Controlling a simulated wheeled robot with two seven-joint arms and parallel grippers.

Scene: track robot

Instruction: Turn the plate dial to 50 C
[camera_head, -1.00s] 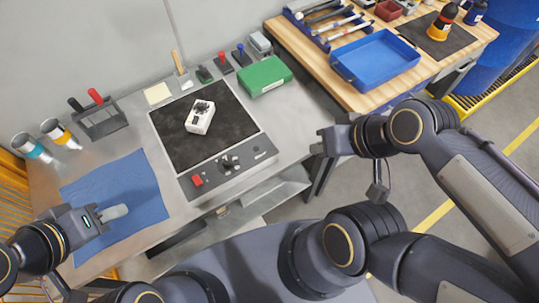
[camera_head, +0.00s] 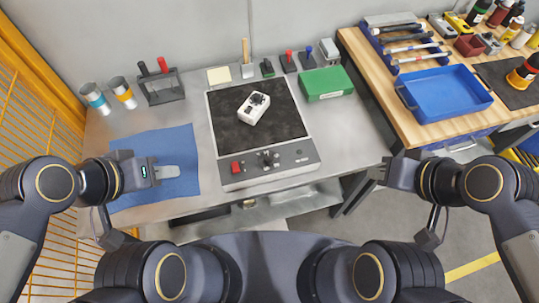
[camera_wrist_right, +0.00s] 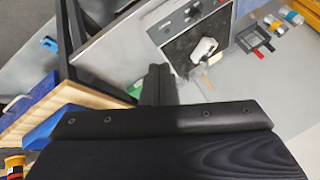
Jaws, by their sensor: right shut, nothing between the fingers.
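The hot plate (camera_head: 301,160) has a dark square top and a grey front panel with a red switch (camera_head: 235,167) at its left. The dark dial (camera_head: 268,158) is near the panel's middle; its setting is too small to read. A white box with a black top (camera_head: 254,108) sits on the plate; it also shows in the wrist view (camera_wrist_right: 203,49). My right gripper (camera_head: 380,172) is shut and empty, right of the plate by the bench's front edge. My left gripper (camera_head: 160,172) is over the blue mat, with a pale piece at its tips; its jaws are unclear.
A green box (camera_head: 326,84) stands at the plate's right rear. Two cups (camera_head: 95,97) and a black holder (camera_head: 163,88) stand at the left rear. A wooden bench (camera_head: 405,120) with a blue tray (camera_head: 443,93) is at the right. Bare metal lies right of the plate.

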